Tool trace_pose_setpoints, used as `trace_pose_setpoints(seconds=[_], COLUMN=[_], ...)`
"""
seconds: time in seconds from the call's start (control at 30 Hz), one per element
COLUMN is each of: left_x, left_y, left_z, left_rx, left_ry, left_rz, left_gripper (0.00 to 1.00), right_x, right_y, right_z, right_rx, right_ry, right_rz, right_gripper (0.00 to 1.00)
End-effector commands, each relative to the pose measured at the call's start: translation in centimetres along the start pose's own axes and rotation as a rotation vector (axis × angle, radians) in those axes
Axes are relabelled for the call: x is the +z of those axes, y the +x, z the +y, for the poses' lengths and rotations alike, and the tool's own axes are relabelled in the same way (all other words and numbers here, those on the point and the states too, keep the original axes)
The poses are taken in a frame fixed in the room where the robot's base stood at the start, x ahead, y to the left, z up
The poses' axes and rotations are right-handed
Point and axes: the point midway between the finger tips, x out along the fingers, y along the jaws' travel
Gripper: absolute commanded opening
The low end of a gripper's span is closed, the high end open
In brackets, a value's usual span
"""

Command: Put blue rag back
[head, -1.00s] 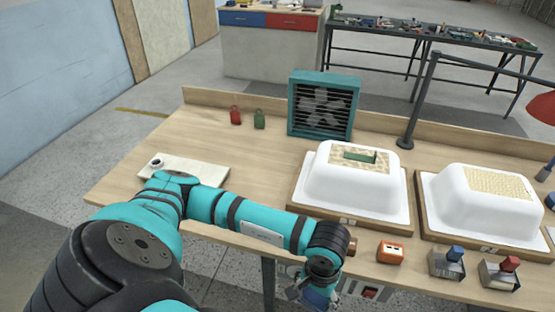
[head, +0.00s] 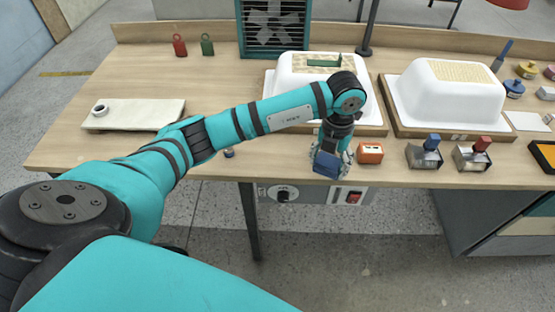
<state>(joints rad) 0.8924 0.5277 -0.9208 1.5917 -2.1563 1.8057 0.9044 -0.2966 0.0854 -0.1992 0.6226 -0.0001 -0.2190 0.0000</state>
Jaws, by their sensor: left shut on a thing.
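The blue rag (head: 326,164) is a folded, dark blue piece held in the fingers of my left gripper (head: 331,158). The gripper is shut on it and points down at the table's front edge, in front of the left white tub shell. Part of the rag is hidden by the fingers. An orange box (head: 370,153) stands close to the right of the gripper. My right gripper is not in view.
Two white tub shells (head: 447,92) sit on wooden bases. Metal holders with a blue top (head: 425,153) and a red top (head: 473,154) stand at front right. A pale board (head: 135,114) lies at left. A fan unit (head: 274,28) stands behind. Table room is free left of centre.

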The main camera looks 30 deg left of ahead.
Motion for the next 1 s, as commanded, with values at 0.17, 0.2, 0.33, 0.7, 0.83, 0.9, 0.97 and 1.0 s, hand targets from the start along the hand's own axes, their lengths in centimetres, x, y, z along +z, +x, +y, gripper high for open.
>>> trace_pose_setpoints(seconds=[0.17,0.2,0.33,0.7,0.83,0.9,0.97,1.0], left_x=[1.2,1.3,1.5,1.4,1.5,1.4,1.5,1.5], left_y=[0.0,0.0,-0.1,0.5,0.8,1.0,1.1,1.2], left_z=[-0.6,-0.7,-0.2,8.8,12.0,13.4,14.2,14.7], left_rx=[-0.001,-0.001,0.001,0.004,0.003,0.002,0.001,0.001], left_ry=[-0.320,-0.363,-0.441,-0.454,-0.451,-0.450,-0.449,-0.449], left_rz=[-0.001,-0.001,0.000,0.002,0.002,0.002,0.001,0.001], left_gripper=[0.34,0.34,0.34,0.34,0.34,0.34,0.34,0.34], right_x=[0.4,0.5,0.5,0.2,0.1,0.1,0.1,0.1], right_y=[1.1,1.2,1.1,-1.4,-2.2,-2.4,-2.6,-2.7], right_z=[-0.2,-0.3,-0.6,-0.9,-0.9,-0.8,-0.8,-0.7], right_rx=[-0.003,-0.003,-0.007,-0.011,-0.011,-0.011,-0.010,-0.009], right_ry=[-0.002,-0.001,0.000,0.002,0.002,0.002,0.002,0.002], right_rz=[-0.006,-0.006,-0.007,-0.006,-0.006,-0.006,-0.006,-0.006], right_gripper=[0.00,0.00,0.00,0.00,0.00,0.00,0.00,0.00])
